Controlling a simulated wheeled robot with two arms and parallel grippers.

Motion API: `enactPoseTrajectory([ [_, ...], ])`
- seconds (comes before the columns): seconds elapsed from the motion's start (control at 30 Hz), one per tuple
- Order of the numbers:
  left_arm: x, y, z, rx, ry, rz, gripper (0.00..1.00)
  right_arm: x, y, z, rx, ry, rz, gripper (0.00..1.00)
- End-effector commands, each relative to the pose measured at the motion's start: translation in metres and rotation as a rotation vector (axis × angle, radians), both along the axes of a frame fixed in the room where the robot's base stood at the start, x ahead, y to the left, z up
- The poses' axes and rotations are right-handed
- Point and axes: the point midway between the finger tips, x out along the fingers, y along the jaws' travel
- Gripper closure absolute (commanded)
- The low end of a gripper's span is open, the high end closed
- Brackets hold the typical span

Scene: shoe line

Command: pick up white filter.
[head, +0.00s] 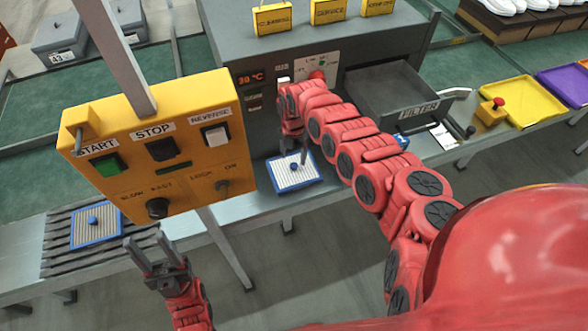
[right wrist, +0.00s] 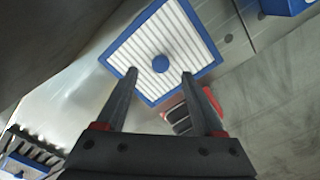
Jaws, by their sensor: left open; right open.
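A white filter (head: 305,181) with a blue frame and a blue knob lies on the metal ledge in front of the grey machine. It also shows in the right wrist view (right wrist: 188,40), ahead of the fingertips, with its knob just beyond them. My right gripper (right wrist: 160,72) is open, its two fingers apart and nothing between them; in the head view it is over the filter, partly hidden by my arm. A second filter (head: 108,222), greyer with a blue frame and knob, lies on a slatted rack at the left. My left gripper (head: 148,250) is open and empty beside that rack.
A yellow control box (head: 190,185) on a post stands at the left front. The grey machine (head: 235,50) has an open drawer (head: 400,95) to the right of my right arm. Yellow (head: 510,95) and purple (head: 565,84) trays lie further right.

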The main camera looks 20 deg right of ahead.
Motion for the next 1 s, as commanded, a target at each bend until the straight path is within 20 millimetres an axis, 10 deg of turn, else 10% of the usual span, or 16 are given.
enactPoseTrajectory([
  [0.63, 0.000, 0.000, -0.001, 0.000, 0.000, 0.000, 0.50, 0.000, -0.002, -0.040, 0.000, 0.000, -0.001, 0.31],
  [1.0, 0.000, 0.000, 0.000, 0.000, 0.000, 0.000, 0.50, 0.000, -0.001, -0.040, 0.001, 0.001, -0.002, 0.95],
])
